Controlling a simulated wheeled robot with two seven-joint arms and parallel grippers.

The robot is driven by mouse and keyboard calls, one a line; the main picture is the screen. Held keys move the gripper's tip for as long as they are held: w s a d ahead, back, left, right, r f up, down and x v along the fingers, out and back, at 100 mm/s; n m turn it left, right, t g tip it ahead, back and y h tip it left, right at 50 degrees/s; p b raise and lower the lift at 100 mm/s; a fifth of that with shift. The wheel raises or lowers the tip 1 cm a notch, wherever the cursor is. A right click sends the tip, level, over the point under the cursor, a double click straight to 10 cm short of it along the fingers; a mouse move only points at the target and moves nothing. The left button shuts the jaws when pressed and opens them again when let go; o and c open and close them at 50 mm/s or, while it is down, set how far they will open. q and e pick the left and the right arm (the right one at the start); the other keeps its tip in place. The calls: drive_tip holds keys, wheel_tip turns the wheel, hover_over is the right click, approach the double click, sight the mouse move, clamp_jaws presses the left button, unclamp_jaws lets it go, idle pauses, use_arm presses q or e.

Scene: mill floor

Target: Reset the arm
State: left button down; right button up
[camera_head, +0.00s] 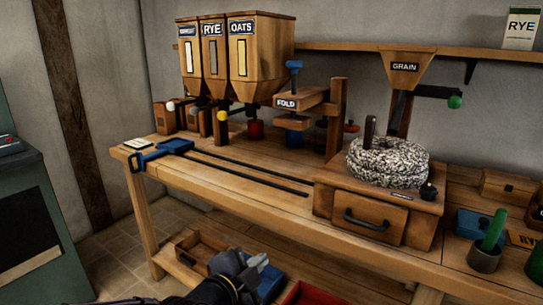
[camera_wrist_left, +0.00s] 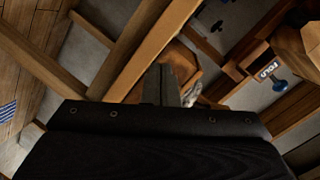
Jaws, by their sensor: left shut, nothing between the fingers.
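My left gripper (camera_head: 257,264) shows at the bottom middle of the head view, in front of the workbench (camera_head: 150,180) and lower than its top. Its arm comes in from the bottom left. In the left wrist view the fingers (camera_wrist_left: 170,84) are together, with nothing between them. The gripper looks apart from the bench. My right gripper is in neither view.
A wooden tray (camera_head: 192,262) and a red tray (camera_head: 310,293) are below. A green cabinet (camera_head: 30,220) is at left.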

use_arm(q)
drive_tip(key=s+a+f+n+g+y, duration=0.2)
drive_tip(key=s+a+f+n+g, duration=0.1)
drive_tip(key=s+a+n, duration=0.85)
drive_tip(key=s+a+f+n+g+y, duration=0.2)
drive_tip(key=s+a+f+n+g, duration=0.2)
drive_tip(key=s+a+n, duration=0.5)
drive_tip(key=s+d+r+p, duration=0.1)
drive_tip(key=r+p, duration=0.8)
drive_tip(key=p, duration=0.1)
drive_tip(key=s+d+r+m+p, duration=0.1)
drive_tip(key=s+r+p, duration=0.1)
drive_tip(key=r+p, duration=0.7)
drive_tip(key=shift+s+r+p, duration=0.25)
drive_tip(key=shift+r+p, duration=0.1)
drive_tip(key=shift+r, duration=0.05)
